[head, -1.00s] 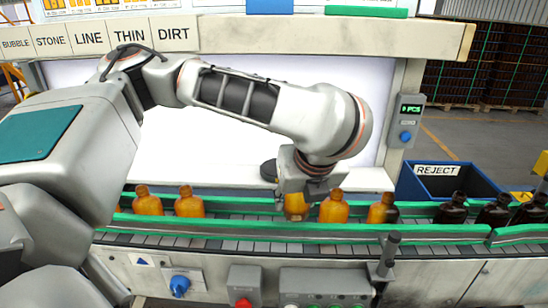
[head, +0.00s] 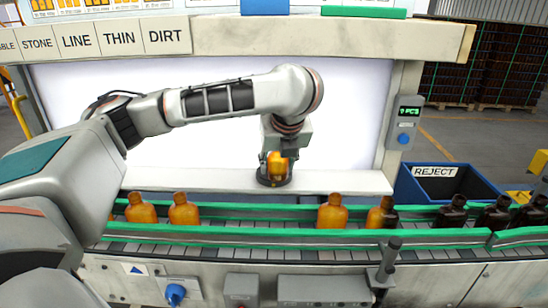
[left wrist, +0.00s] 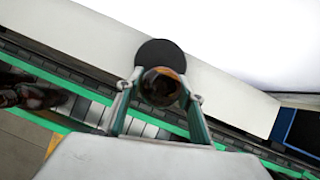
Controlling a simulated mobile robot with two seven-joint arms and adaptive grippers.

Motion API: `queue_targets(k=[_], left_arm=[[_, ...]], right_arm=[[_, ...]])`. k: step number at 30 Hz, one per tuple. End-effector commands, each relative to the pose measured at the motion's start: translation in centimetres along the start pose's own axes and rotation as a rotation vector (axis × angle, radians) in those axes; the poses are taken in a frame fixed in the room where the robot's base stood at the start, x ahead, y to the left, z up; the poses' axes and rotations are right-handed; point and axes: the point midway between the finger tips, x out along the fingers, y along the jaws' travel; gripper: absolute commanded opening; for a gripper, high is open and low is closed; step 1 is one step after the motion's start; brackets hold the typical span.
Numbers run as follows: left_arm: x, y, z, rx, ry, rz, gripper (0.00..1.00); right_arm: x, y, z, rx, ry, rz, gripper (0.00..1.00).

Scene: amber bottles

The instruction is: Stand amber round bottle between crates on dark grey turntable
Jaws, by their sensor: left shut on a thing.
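My left gripper (head: 279,152) is shut on an amber round bottle (head: 277,166), which it holds upright from above. The bottle is over the dark grey turntable (head: 274,183), a round disc on the white ledge behind the conveyor. I cannot tell whether the bottle's base touches the disc. In the left wrist view, the bottle (left wrist: 161,87) shows from above between the two fingers, and the turntable (left wrist: 160,49) shows partly behind it. My right gripper is not in view.
Amber bottles (head: 184,210) and dark bottles (head: 452,213) stand on the conveyor between green rails (head: 230,237). A gap is open in the row below the turntable. A blue reject bin (head: 417,188) is at right. The white ledge (head: 345,181) is clear beside the turntable.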

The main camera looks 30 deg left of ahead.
Motion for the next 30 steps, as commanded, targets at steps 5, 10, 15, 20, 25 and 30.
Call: queue_targets(k=[5, 10, 15, 20, 25, 30], left_arm=[[0.9, 0.1, 1.4, -0.005, 0.002, 0.002, 0.14], [2.3, 0.1, 3.7, -0.004, 0.002, 0.002, 0.14], [2.7, 0.1, 3.4, 0.0, -0.001, 0.0, 0.14], [2.6, 0.1, 3.4, -0.001, -0.001, 0.0, 0.14], [2.9, 0.1, 3.2, -0.001, 0.0, 0.0, 0.4], [2.8, 0.1, 3.3, -0.001, 0.0, 0.0, 0.54]], right_arm=[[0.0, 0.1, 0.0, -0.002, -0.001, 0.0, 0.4], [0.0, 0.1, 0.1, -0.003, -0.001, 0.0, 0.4], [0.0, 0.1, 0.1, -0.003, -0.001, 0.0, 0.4], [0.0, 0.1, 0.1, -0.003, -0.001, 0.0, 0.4], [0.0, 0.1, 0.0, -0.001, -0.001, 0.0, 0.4], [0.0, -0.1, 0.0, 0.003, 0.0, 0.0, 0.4]])
